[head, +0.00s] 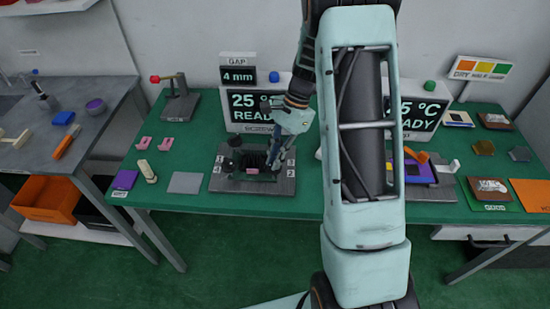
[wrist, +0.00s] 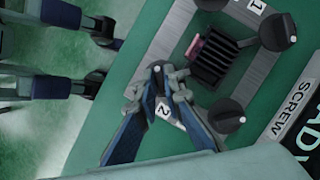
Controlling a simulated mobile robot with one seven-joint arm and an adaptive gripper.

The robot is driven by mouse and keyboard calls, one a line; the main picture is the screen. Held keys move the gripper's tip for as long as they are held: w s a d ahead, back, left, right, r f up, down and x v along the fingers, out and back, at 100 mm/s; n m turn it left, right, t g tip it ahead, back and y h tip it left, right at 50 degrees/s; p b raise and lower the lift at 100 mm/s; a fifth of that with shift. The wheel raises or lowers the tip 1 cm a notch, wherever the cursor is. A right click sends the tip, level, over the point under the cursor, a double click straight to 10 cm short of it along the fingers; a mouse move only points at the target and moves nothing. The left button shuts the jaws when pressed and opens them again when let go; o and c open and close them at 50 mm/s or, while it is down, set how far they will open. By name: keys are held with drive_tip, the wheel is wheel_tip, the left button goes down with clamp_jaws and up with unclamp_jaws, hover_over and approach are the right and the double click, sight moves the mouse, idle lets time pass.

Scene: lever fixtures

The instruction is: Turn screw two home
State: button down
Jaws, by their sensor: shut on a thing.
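The screw fixture is a grey plate (head: 228,184) on the green table, with dark round screw knobs at its corners and number labels on its sides. My gripper (wrist: 157,75) is shut at the front right corner, beside a label 2 (wrist: 163,111). The screw two knob there is mostly hidden between the fingers. In the head view my gripper (head: 271,161) is low over the right side of the plate. A dark ribbed block (wrist: 212,60) sits in the middle, with a pink piece (wrist: 195,48) at its front. Other knobs (wrist: 227,116) (wrist: 277,32) stand free.
A display (head: 245,104) reading 25 °C READY stands behind the fixture, with a 4 mm gap sign (head: 238,76) above. A lever stand (head: 178,100), pink clips (head: 144,142) and a grey pad (head: 185,182) lie left. My arm hides part of the table right of the fixture.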

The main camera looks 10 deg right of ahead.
drive_tip(key=c, duration=2)
unclamp_jaws()
drive_tip(key=shift+c, duration=0.2)
drive_tip(key=v, duration=1.2)
